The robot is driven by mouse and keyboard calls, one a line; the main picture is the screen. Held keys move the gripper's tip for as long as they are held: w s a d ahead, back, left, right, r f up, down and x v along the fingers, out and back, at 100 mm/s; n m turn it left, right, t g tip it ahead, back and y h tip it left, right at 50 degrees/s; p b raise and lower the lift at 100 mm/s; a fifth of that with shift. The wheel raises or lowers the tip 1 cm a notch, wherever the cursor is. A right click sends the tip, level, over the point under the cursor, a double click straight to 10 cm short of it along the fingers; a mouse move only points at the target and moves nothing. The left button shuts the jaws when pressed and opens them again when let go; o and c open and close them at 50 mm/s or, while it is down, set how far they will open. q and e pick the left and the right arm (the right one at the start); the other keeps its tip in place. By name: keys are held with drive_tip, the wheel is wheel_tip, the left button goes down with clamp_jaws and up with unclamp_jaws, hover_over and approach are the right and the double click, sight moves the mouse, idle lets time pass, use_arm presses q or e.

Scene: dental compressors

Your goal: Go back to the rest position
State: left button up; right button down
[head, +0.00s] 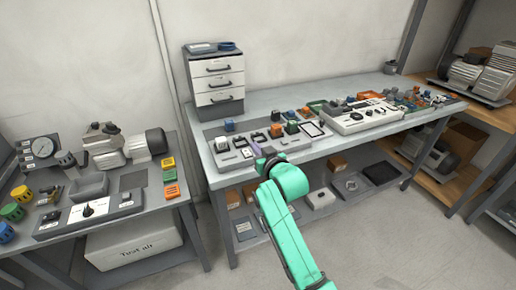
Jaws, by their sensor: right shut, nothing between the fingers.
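My right arm, green, reaches up from the bottom middle of the head view. Its gripper (257,151) is at the front edge of the middle workbench (215,178). It is shut and holds nothing. It appears beside a light grey tray (233,157) with small parts, but I cannot tell whether they touch. My left gripper is not in view.
A test bench (150,205) with a compressor (110,146) and gauge (42,147) stands at left. A drawer unit (215,80) stands at the workbench's back left. A wooden shelf (490,115) with compressors is at right. The floor (400,240) at lower right is clear.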

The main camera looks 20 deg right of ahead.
drive_tip(key=shift+v, duration=1)
drive_tip(key=shift+w+r, duration=0.1)
drive_tip(key=shift+r, duration=0.1)
